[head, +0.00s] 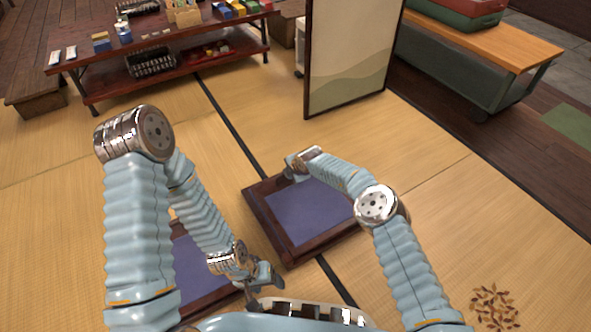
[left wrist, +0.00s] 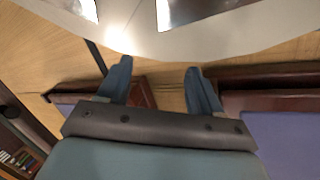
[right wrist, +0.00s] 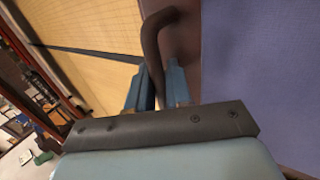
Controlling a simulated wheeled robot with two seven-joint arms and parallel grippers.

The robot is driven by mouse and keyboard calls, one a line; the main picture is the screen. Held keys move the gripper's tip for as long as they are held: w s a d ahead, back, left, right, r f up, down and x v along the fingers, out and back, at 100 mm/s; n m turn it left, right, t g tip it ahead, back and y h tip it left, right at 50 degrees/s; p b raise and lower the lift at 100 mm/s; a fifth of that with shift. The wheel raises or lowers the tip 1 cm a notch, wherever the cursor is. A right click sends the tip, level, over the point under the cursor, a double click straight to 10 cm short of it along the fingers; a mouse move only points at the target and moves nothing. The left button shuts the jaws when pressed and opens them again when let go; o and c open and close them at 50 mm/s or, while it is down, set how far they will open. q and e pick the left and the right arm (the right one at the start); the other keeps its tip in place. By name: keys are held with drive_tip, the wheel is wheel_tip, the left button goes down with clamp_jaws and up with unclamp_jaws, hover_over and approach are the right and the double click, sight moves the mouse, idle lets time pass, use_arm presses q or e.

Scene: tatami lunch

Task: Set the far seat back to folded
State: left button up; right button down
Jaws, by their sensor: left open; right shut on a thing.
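The far seat (head: 264,222) has a dark wood frame around a purple panel and looks low and flat on the tatami. Whether its back is folded down I cannot tell. My right gripper (head: 293,165) is at its far left corner. In the right wrist view my right gripper (right wrist: 158,88) is shut on a dark curved handle (right wrist: 151,45) beside the frame and purple panel. My left gripper (head: 264,280) is open and empty between the two seats. Its two fingers stand apart in the left wrist view (left wrist: 160,85), and dark frames show on both sides.
The near seat (head: 192,262), also purple with a dark frame, is partly hidden behind my left arm. A low table (head: 165,45) with goods stands at the back left. A standing screen (head: 350,55) and a wooden bench (head: 490,40) are behind. Leaves (head: 495,305) mark the right floor.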

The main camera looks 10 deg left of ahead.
drive_tip(key=shift+f, duration=0.4)
drive_tip(key=c, duration=1.2)
unclamp_jaws()
drive_tip(key=shift+f, duration=0.15)
drive_tip(key=p+v, duration=0.2)
drive_tip(key=v, duration=0.1)
drive_tip(key=p+v, duration=0.3)
drive_tip(key=shift+w+r, duration=0.1)
drive_tip(key=shift+r, duration=0.3)
drive_tip(key=p+v, duration=0.1)
drive_tip(key=v, duration=0.6)
drive_tip(key=shift+s+d+r+p, duration=0.1)
drive_tip(key=shift+s+p, duration=0.1)
drive_tip(key=shift+p, duration=0.15)
